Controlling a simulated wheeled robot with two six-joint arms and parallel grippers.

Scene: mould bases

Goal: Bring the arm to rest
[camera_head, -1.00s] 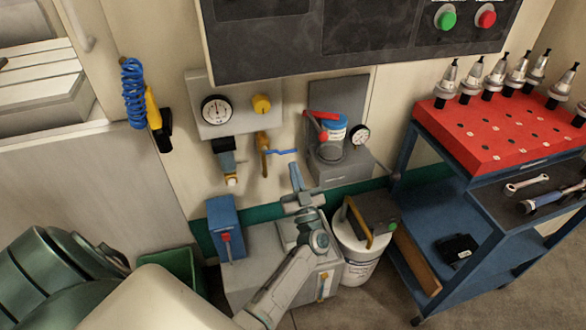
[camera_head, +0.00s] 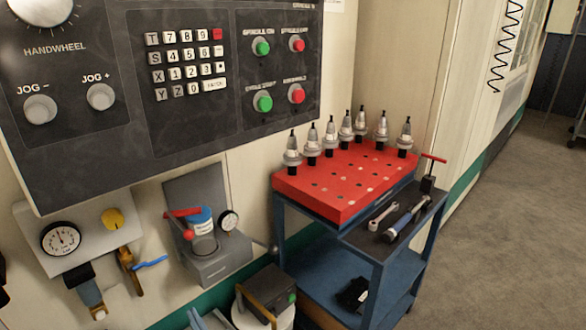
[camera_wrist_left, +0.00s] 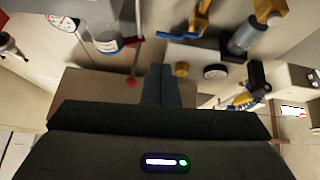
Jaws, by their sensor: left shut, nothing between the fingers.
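My left gripper (camera_head: 206,319) shows only by its fingertips at the bottom edge of the head view, below the grey lubricator. In the left wrist view its two fingers (camera_wrist_left: 161,84) lie together, shut and empty. They are apart from the wall fittings seen beyond them. The rest of the left arm is out of the head view. My right gripper is in neither view.
A grey lubricator (camera_head: 222,262) with a red lever and a gauge panel (camera_head: 78,236) are on the wall near the gripper. A blue cart (camera_head: 372,255) with a red tool-holder block (camera_head: 345,187) stands to the right. Open floor (camera_head: 510,220) lies farther right.

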